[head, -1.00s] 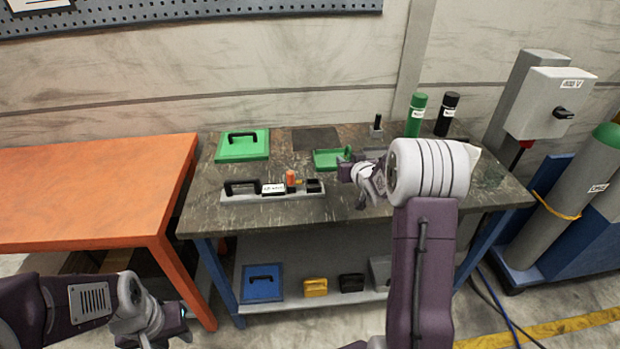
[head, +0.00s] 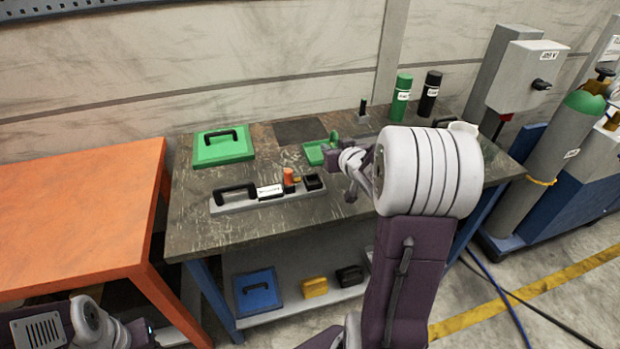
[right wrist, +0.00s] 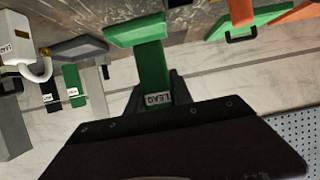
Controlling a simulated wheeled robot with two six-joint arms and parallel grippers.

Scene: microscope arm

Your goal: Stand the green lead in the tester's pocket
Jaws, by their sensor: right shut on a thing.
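The tester (head: 235,206) is a long grey base on the table with a black handle, a white label, an orange knob and a dark open pocket (head: 313,182) at its right end. My right gripper (head: 331,158) is shut on the green lead (head: 334,138), right of and behind the pocket. In the right wrist view the labelled lead (right wrist: 152,70) is between the fingers of that gripper (right wrist: 153,95). A green bar crosses its far end; I cannot tell whether it belongs to the lead. My left gripper (head: 143,335) is low at the left, its jaws unclear.
A green tray (head: 314,153) is beside my right gripper. A green case (head: 222,150) lies at back left. A green can (head: 400,97) and a black can (head: 429,93) stand at the back. An orange table (head: 80,210) adjoins at left. The front table strip is clear.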

